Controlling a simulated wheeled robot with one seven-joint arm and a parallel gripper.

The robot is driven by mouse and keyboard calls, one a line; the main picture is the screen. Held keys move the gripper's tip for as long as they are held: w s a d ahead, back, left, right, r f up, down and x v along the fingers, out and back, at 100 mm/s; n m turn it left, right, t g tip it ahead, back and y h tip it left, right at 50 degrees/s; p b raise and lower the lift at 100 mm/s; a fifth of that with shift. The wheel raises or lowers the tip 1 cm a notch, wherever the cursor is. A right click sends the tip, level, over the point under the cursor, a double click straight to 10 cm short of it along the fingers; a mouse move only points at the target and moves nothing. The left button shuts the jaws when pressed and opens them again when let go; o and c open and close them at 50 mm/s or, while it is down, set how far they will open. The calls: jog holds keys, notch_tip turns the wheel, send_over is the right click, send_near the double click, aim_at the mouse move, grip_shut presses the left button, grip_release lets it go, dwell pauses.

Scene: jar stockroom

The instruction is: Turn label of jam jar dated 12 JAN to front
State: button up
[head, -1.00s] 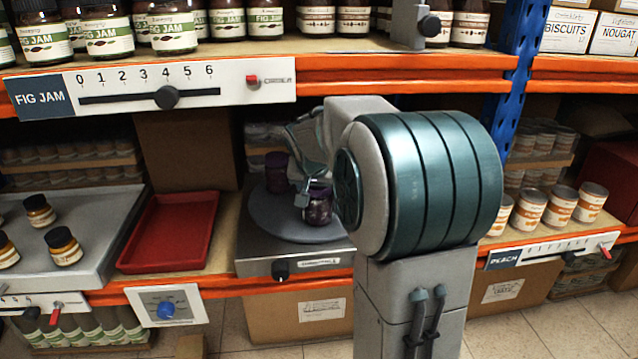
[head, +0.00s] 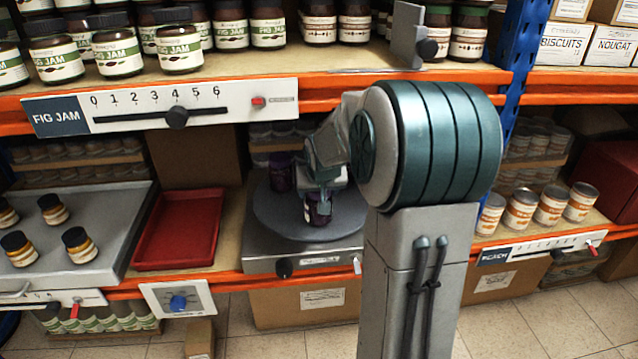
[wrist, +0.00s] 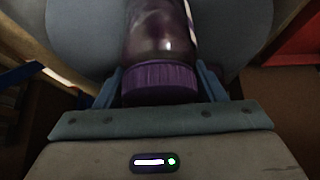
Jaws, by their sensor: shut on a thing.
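A jam jar with dark purple contents and a purple lid (wrist: 160,82) stands near the front of the round grey turntable (head: 270,222). My gripper (head: 322,190) comes down from behind and above and is shut on this jar, with one finger on each side of its lid in the wrist view. A strip of pale label shows at the jar's left side (head: 308,211) in the head view and at the edge of the glass in the wrist view. I cannot read a date. A second purple jar (head: 281,172) stands at the back left of the turntable, apart from my gripper.
An empty red tray (head: 180,230) lies to the left. Peach cans (head: 521,208) stand to the right. The shelf above with fig jam jars (head: 180,42) and its slider panel (head: 176,117) overhangs the turntable.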

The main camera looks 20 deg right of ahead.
jog(key=shift+r+n+y+p, duration=0.2)
jog(key=shift+n+y+p, duration=0.65)
jog(key=shift+p, duration=2.4)
jog(key=shift+a+f+n+p, duration=0.1)
jog(key=shift+n+p, duration=0.3)
jog(key=shift+n, duration=0.05)
jog(key=shift+f, duration=0.3)
jog(key=o, duration=1.5)
jog(key=shift+o, duration=0.2)
jog(key=p+v, duration=0.6)
jog(key=v, duration=0.7)
jog(key=shift+s+a+r, duration=0.2)
jog(key=shift+s+r, duration=0.05)
jog(key=shift+s, duration=0.15)
